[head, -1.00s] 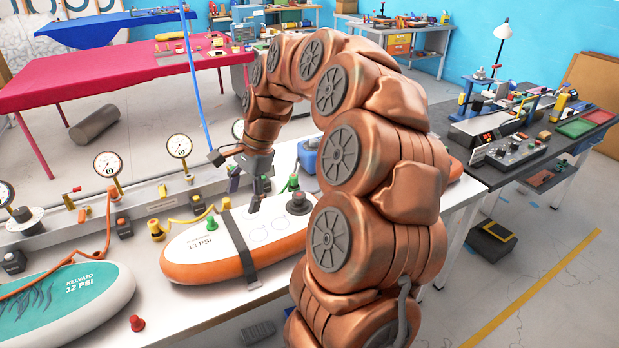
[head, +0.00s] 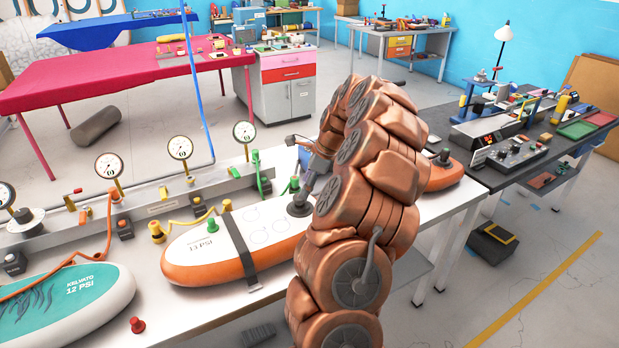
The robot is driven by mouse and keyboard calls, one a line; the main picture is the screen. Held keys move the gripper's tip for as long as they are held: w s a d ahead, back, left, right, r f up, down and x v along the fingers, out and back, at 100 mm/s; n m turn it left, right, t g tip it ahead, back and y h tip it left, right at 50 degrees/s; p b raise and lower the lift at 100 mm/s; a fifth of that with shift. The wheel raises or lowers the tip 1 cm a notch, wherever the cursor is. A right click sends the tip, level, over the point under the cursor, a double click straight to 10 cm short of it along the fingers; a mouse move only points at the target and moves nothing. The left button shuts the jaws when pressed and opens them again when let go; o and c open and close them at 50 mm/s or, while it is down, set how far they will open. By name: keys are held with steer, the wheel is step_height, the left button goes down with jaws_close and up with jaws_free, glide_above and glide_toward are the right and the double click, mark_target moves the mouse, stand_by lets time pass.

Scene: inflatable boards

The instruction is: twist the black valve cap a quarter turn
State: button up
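The black valve cap (head: 299,208) sits on the white and orange board marked 13 PSI (head: 199,258), toward the right of its visible part. My gripper (head: 304,192) points down right at the cap, its dark fingertips over or against the cap's top. The fingers are small and overlap the dark cap, so I cannot tell whether they touch it or how far apart they are. My copper arm hides part of the board to the right of the cap.
A green cap (head: 294,185) stands close behind the black cap. A black strap (head: 243,250) crosses the board. Gauges (head: 180,148) and hoses line the bench's back. A teal board (head: 75,305) and a red cap (head: 137,324) are at left.

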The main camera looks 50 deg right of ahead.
mark_target(300, 202)
steer(key=shift+p+x, duration=0.65)
steer(key=shift+x, duration=1.85)
steer(key=shift+a, duration=0.1)
steer(key=c, duration=1.2)
steer(key=o, duration=0.5)
steer(key=c, duration=0.5)
steer(key=shift+r, duration=0.1)
